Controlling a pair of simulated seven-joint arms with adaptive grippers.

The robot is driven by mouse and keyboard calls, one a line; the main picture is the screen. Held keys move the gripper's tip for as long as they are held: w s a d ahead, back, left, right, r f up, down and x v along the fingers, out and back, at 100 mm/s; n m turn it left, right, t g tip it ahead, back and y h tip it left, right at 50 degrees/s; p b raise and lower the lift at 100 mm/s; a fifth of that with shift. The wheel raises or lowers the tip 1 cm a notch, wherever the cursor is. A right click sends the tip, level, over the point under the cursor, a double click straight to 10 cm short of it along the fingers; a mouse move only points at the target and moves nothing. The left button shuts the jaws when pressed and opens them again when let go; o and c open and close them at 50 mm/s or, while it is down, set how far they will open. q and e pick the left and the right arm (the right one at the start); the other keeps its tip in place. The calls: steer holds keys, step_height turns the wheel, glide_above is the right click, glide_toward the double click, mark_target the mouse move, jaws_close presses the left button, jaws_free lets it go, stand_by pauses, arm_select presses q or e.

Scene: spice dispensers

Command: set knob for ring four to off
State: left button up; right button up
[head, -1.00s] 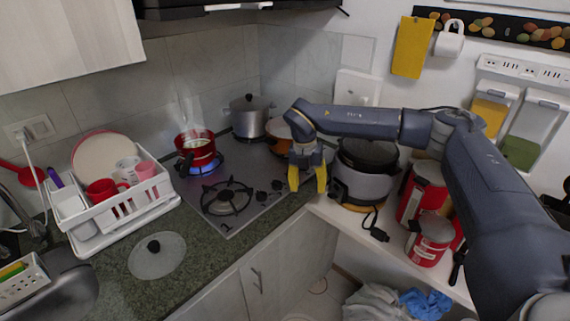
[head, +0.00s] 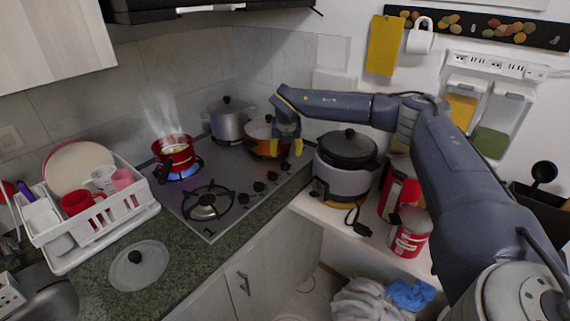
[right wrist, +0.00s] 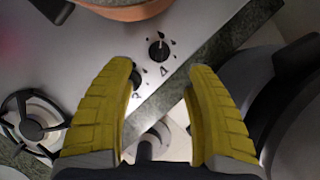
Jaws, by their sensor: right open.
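A row of dark stove knobs runs along the right side of the steel cooktop (head: 226,172), including a near knob (head: 240,195) and a far knob (head: 285,165). Which one belongs to ring four is not readable. A blue flame (head: 184,173) burns under a steaming red pot (head: 175,155) at the back left. My right gripper (head: 287,148) is open and empty above the cooktop's right edge, by the orange pot. In the right wrist view, one knob (right wrist: 158,48) lies between and beyond the yellow fingertips (right wrist: 160,68); another knob (right wrist: 136,78) is partly hidden by the left finger. My left gripper is out of view.
An orange pot (head: 262,142) and a grey lidded pot (head: 228,122) stand at the back. A dish rack (head: 82,240) and glass lid (head: 138,266) are on the left counter.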

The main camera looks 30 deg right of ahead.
mark_target(285, 162)
steer(key=x, duration=0.9)
jaws_close()
stand_by(0.4)
